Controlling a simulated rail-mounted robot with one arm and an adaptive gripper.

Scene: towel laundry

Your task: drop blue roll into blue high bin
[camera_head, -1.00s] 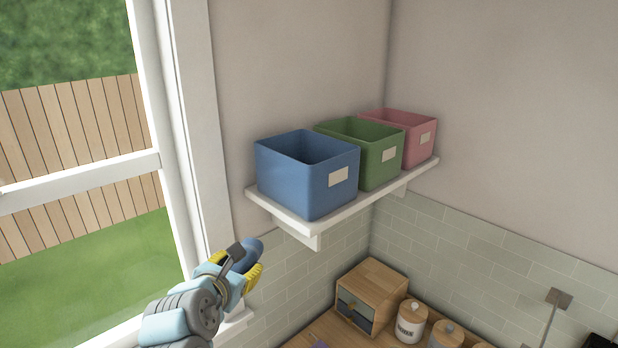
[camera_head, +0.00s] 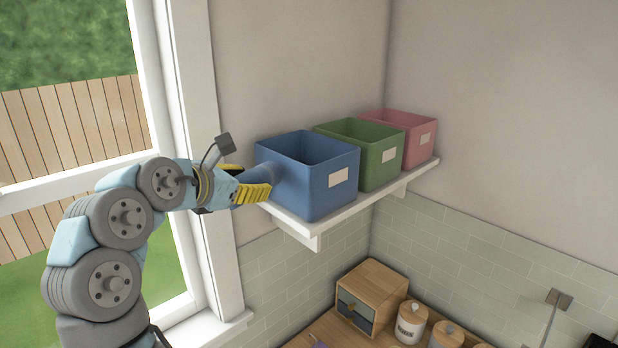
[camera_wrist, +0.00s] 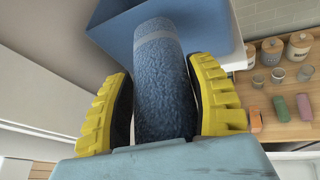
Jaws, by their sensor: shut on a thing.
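The blue bin (camera_head: 318,192) stands at the left end of the high wall shelf, its open top facing up and a pale label on its front. My gripper (camera_head: 258,184) is left of the bin, at about the height of its side wall. It is shut on a rolled blue towel (camera_head: 259,174), whose far end reaches toward the bin's left side. In the wrist view the blue roll (camera_wrist: 163,90) sits between the yellow finger pads, with the blue bin (camera_wrist: 215,30) just beyond its end. I cannot tell whether the roll touches the bin.
A green bin (camera_head: 376,166) and a pink bin (camera_head: 424,150) stand right of the blue one on the white shelf (camera_head: 310,228). A window is on the left. Below, a counter holds a small drawer box (camera_head: 370,295) and jars (camera_head: 411,320). More rolls (camera_wrist: 282,109) lie there.

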